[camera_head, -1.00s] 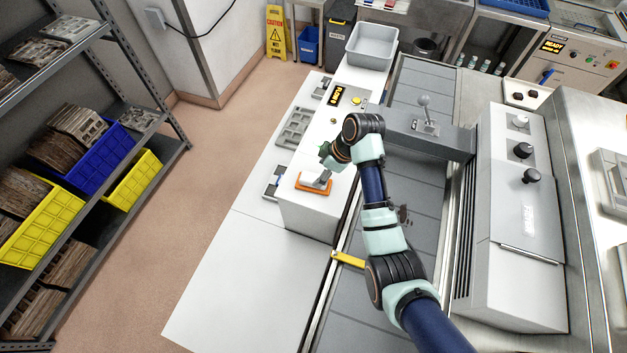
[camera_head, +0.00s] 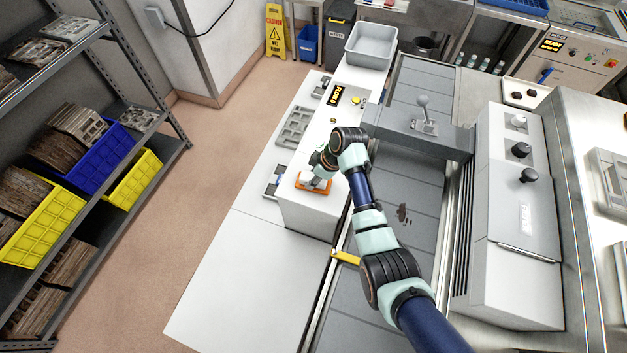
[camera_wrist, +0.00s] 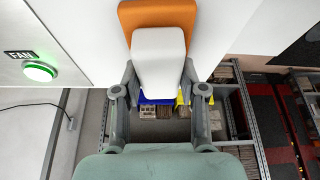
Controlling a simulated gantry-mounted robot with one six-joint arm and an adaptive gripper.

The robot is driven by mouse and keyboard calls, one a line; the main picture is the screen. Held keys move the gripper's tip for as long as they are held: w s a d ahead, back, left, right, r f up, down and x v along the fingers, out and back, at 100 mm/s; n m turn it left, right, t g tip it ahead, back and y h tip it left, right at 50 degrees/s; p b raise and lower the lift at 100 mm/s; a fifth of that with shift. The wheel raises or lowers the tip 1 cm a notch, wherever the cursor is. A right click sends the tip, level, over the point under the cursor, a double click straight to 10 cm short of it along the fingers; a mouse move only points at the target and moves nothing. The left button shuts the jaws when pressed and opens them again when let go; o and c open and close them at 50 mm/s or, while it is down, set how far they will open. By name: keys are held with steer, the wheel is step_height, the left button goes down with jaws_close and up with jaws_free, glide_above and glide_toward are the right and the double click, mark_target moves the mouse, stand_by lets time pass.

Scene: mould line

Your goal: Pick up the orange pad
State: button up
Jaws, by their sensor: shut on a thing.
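The orange pad (camera_head: 314,190) lies at the top front of the white box-like housing, left of my arm in the head view. In the wrist view the pad (camera_wrist: 150,14) shows at the top, with a pale block-shaped handle on it. My gripper (camera_head: 319,177) is right over the pad. In the wrist view my gripper (camera_wrist: 159,75) has its two fingers at either side of the pale handle, shut on it. The wrist hides part of the pad in the head view, and I cannot tell whether the pad touches the surface.
A grey mould plate (camera_head: 294,128) lies left of the housing (camera_head: 310,218). A grey bin (camera_head: 370,46) stands behind. A green lit button (camera_wrist: 40,72) is at the left in the wrist view. The white table (camera_head: 240,270) in front is clear.

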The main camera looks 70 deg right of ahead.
steer(key=shift+c, duration=0.9)
step_height(320, 180, up, 20)
steer(key=p, duration=0.3)
